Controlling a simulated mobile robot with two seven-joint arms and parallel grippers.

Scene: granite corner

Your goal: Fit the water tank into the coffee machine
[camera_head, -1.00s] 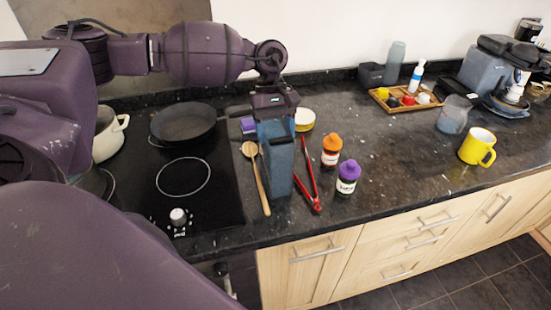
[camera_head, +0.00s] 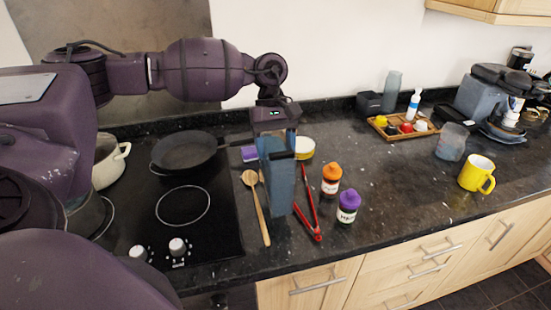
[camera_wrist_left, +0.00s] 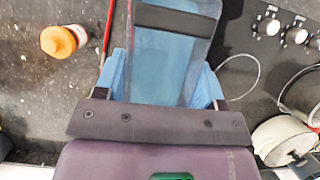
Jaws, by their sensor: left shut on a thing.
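The water tank (camera_head: 280,185) is a blue, see-through upright box with a dark band near its top. My left gripper (camera_head: 277,142) is shut on its upper part, and the tank hangs roughly upright over the counter between a wooden spoon and red tongs. How far its base is above the counter is hard to tell. In the left wrist view the tank (camera_wrist_left: 172,55) sits between the blue fingers (camera_wrist_left: 165,85). The coffee machine (camera_head: 478,100), grey with a black top, stands at the far right by the wall. My right gripper is not in view.
The wooden spoon (camera_head: 257,208), red tongs (camera_head: 309,205), orange-capped jar (camera_head: 331,187) and purple-capped jar (camera_head: 347,213) are close to the tank. A pan (camera_head: 185,152) sits left. A yellow mug (camera_head: 476,174), clear container (camera_head: 452,142) and wooden tray (camera_head: 385,131) stand right.

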